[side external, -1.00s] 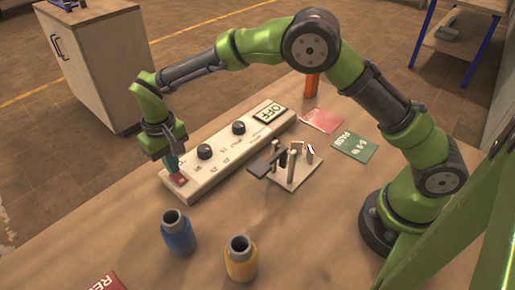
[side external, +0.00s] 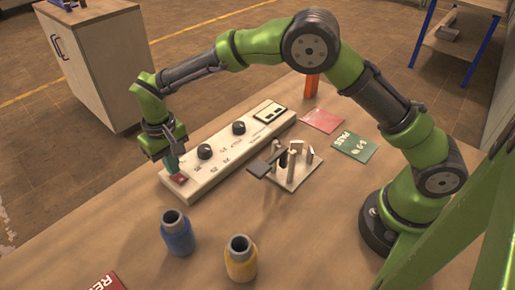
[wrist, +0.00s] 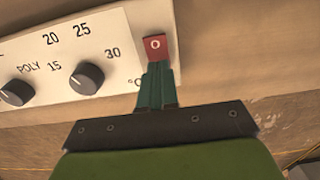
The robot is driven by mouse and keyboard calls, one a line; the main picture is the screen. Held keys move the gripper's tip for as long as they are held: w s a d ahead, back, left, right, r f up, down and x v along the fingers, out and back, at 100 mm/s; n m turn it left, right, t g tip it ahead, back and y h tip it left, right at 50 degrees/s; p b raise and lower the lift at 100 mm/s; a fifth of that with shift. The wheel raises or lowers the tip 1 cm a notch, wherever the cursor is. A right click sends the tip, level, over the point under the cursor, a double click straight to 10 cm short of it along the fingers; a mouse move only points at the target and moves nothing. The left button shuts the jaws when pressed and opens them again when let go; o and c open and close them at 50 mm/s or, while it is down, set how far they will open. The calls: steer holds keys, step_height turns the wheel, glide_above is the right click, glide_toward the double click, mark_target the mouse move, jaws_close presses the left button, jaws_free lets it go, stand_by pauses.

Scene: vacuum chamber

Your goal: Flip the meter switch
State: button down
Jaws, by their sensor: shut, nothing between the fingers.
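The meter (side external: 222,152) is a long pale panel on the table with two black knobs and a small display (side external: 270,113) at its far end. The display shows dark marks too small to read. The red meter switch (side external: 180,178) is at the near left end; it also shows in the wrist view (wrist: 155,44) with a white "O" facing up. My gripper (side external: 173,168) is shut and empty, its teal fingertips (wrist: 157,66) pointing down at the switch. In the wrist view the fingertips cover the switch's lower edge and seem to touch it.
A blue bottle (side external: 178,234) and a yellow bottle (side external: 240,260) stand in front of the meter. A small lever mechanism (side external: 288,168) sits to its right. A red card (side external: 321,120) and a green card (side external: 355,145) lie farther right.

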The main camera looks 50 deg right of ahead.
mark_target(183, 175)
step_height(183, 175, up, 6)
stand_by(0.6)
steer(key=shift+w, duration=0.15)
steer(key=shift+s+d+f, duration=0.25)
steer(key=shift+s+d, duration=0.05)
steer(key=shift+s, duration=0.2)
steer(key=shift+s+d+f, duration=0.25)
steer(key=shift+s, duration=0.25)
steer(key=s+d+r+m+t+y, duration=0.1)
steer(key=s+d+r+m+t, duration=0.1)
steer(key=s+d+r, duration=0.5)
steer(key=s+d+r+m+t+y, duration=0.1)
steer(key=s+d+r+t, duration=0.4)
steer(key=s+d, duration=0.8)
step_height(183, 175, up, 2)
steer(key=shift+s+r+m, duration=0.1)
steer(key=shift+s+m, duration=0.4)
steer(key=shift+s, duration=0.5)
steer(key=c, duration=1.8)
jaws_free()
steer(key=shift+c, duration=0.2)
